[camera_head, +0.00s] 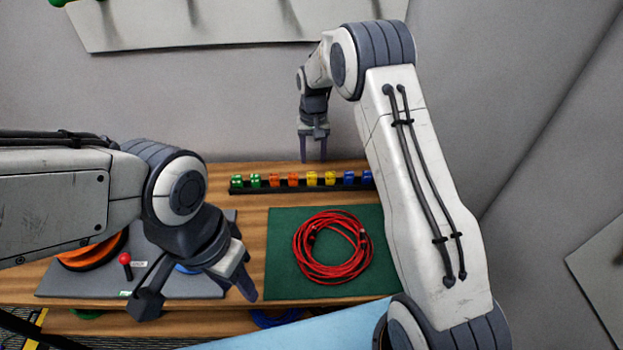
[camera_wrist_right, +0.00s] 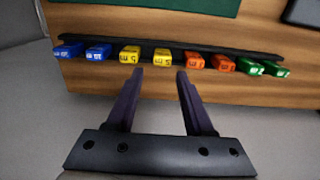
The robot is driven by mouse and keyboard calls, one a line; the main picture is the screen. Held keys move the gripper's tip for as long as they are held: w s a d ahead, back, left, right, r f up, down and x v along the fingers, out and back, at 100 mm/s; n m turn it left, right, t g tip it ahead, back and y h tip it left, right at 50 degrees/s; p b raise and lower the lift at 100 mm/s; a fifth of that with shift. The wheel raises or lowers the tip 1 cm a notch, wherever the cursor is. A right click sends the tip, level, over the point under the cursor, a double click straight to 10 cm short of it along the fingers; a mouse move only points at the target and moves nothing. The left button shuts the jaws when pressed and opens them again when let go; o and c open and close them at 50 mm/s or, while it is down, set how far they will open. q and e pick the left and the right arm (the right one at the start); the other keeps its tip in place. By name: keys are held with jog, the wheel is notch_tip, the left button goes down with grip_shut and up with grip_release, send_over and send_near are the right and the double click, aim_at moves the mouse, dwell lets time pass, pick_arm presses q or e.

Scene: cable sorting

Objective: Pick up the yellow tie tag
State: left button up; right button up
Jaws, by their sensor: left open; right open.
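Two yellow tie tags (camera_head: 312,178) sit side by side in a black rack at the back of the wooden table. In the right wrist view the yellow tags (camera_wrist_right: 130,54) are near the middle of the row. My right gripper (camera_head: 313,158) points down behind the rack, close to the orange and yellow tags. In its wrist view the open, empty fingers (camera_wrist_right: 160,72) point toward the rack, with a yellow tag between or just beyond their tips. My left gripper (camera_head: 247,280) is open and empty at the left edge of the green mat.
The black rack (camera_wrist_right: 100,43) also holds green (camera_head: 246,181), orange (camera_head: 283,180) and blue tags (camera_head: 357,178). A coiled red cable (camera_head: 333,246) lies on the green mat (camera_head: 285,285). A grey board (camera_head: 75,285) with an orange coil (camera_head: 92,252) is at the left.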

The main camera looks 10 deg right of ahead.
aim_at(312, 174)
notch_tip(312, 174, down, 4)
jog(key=shift+f, duration=0.15)
jog(key=f+p, duration=0.2)
jog(key=f, duration=0.2)
jog(key=shift+a+f, duration=0.15)
jog(key=shift+a, duration=0.05)
jog(key=shift+f, duration=0.5)
grip_shut()
